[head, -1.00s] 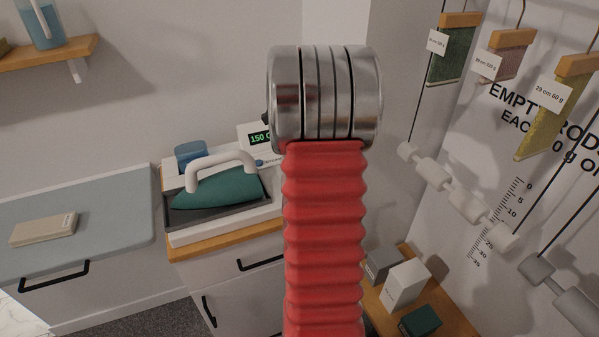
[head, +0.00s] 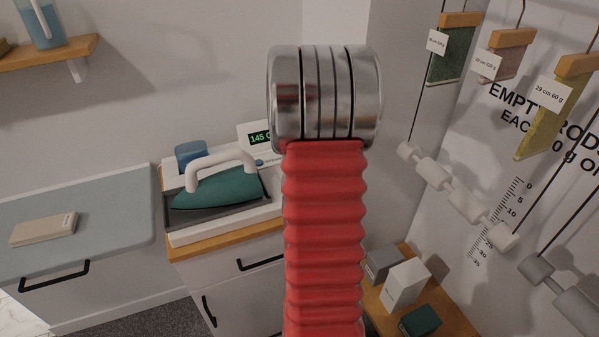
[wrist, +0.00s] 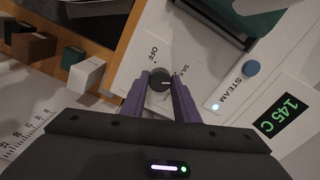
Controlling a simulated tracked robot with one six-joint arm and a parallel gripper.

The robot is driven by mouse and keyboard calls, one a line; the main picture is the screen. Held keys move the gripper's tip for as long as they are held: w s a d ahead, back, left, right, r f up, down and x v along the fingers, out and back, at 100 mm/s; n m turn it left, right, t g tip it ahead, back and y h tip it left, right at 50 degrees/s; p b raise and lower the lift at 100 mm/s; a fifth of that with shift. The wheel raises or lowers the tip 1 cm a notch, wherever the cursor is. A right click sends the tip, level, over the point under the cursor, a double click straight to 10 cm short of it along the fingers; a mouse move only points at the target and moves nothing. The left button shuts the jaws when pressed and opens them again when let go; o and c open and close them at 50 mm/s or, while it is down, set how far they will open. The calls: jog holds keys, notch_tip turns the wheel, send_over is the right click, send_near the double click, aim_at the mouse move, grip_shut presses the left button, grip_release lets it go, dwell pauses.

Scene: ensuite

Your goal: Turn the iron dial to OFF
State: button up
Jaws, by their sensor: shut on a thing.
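The iron dial (wrist: 159,80) is a dark round knob with a light pointer line, seen in the wrist view on the white station panel. "OFF" is printed to its upper left and "SILK" to its right; the pointer line points right, toward the SILK side. My gripper (wrist: 161,84) has its two purple fingers shut on the dial, one on each side. The iron (head: 220,187), teal with a white handle, rests in its station (head: 215,229). The display (wrist: 282,118) reads 145 C. My arm hides the dial in the head view.
A blue STEAM button (wrist: 252,67) sits right of the dial. An ironing surface (head: 110,205) with a beige block (head: 43,230) is at the left. Small boxes (head: 404,284) stand on a low wooden shelf at the right. Rods and hanging cloths are on the right wall.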

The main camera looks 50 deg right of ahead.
jog(key=n, duration=0.7)
jog(key=shift+w+d+r, duration=0.1)
jog(key=shift+d+r, duration=0.05)
jog(key=shift+d, duration=0.05)
jog(key=n, duration=0.6)
jog(key=shift+n, duration=0.3)
jog(key=n, duration=0.4)
jog(key=shift+n, duration=0.3)
jog(key=shift+w+n, duration=0.1)
jog(key=shift+n, duration=1.5)
jog(key=o, duration=1.1)
jog(key=shift+a, duration=0.1)
jog(key=shift+c, duration=0.2)
